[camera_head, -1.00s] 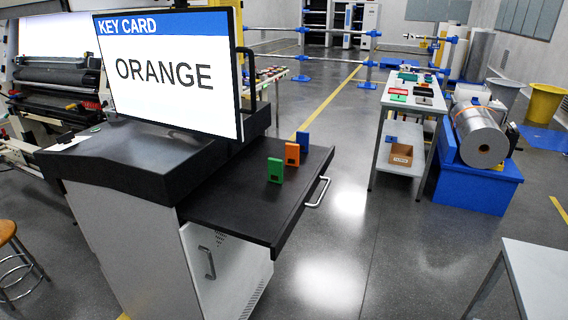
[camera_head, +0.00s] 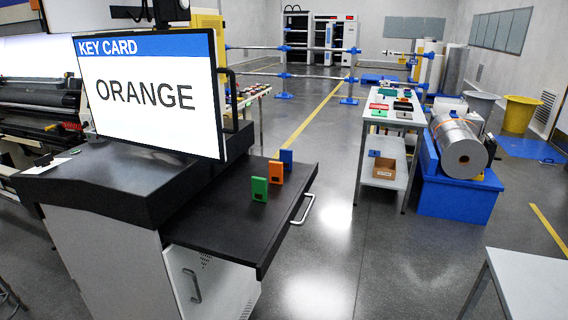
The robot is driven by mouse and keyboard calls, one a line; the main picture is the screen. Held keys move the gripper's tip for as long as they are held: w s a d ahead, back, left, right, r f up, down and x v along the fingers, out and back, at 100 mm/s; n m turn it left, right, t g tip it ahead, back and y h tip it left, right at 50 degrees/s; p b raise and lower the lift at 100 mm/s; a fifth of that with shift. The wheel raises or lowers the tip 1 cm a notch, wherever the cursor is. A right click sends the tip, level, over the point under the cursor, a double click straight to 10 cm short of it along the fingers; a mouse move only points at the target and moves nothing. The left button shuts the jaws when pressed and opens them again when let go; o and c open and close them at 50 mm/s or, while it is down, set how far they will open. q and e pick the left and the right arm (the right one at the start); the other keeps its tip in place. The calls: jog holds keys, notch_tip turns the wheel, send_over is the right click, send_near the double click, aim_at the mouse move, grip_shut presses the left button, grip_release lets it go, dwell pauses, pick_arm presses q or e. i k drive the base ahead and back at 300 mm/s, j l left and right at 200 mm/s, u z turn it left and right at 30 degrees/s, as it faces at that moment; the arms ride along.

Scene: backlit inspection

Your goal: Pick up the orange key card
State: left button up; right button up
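An orange key card (camera_head: 276,172) stands upright on the black pull-out shelf (camera_head: 222,207) of a console. A green card (camera_head: 260,189) stands in front of it, to its left. A blue card (camera_head: 286,157) stands behind it, to its right, partly covered by the orange one. A monitor (camera_head: 150,95) on the console reads "KEY CARD ORANGE". Neither of my grippers shows in the head view.
A metal handle (camera_head: 304,209) sticks out from the shelf's right edge. A white table (camera_head: 397,112) with several coloured items stands beyond, beside a blue stand (camera_head: 455,195) with a large roll. A grey table (camera_head: 530,283) is at lower right. The floor between is clear.

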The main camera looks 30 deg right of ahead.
aim_at(276, 168)
jog(key=i+l+u, duration=0.1)
jog(key=l, duration=0.25)
jog(key=i+l+u, duration=0.1)
jog(key=l, duration=0.3)
jog(key=i+l+u, duration=0.1)
jog(key=i+l, duration=0.15)
jog(key=l, duration=0.15)
jog(key=i+l+u, duration=0.1)
jog(key=l, duration=0.25)
jog(key=i+l+u, duration=0.1)
jog(key=l, duration=0.3)
jog(key=i+l, duration=0.1)
jog(key=l, duration=0.35)
jog(key=j+u, duration=0.05)
